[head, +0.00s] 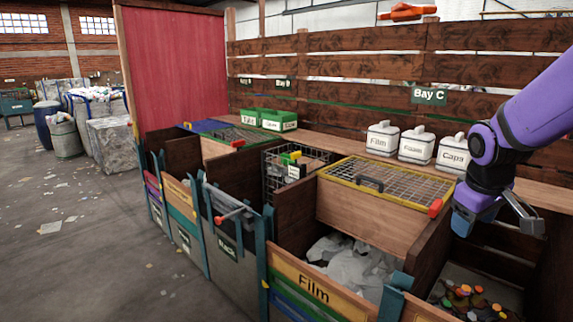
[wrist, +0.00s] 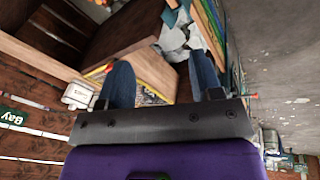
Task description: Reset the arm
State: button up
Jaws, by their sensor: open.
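My gripper (head: 497,218) hangs from the purple arm at the right of the head view, above the bin that holds small coloured pieces. Its jaws are apart with nothing visible between them. In the wrist view, the two dark blue fingers of my gripper (wrist: 164,88) stand apart. Beyond them show a wooden bin wall and pale film.
The Film bin (head: 345,262) holds crumpled pale film and has a yellow-framed mesh lid (head: 372,178) behind it. Three white labelled containers (head: 416,146) stand on the back ledge. Small coloured pieces (head: 470,300) lie in the right bin. The floor at left (head: 70,245) is mostly open.

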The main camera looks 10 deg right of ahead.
jog(key=s+a+r+m+t+y, duration=0.1)
jog(key=s+a+r, duration=0.4)
jog(key=s, duration=0.2)
jog(key=s+a+r+m+t+y, duration=0.1)
jog(key=s+a+r+m, duration=0.1)
jog(key=s+a+r, duration=0.2)
jog(key=s+a, duration=0.2)
jog(key=s, duration=0.1)
jog(key=shift+s+a+r+t, duration=0.25)
jog(key=shift+s+r+t, duration=0.05)
jog(key=shift+r, duration=0.1)
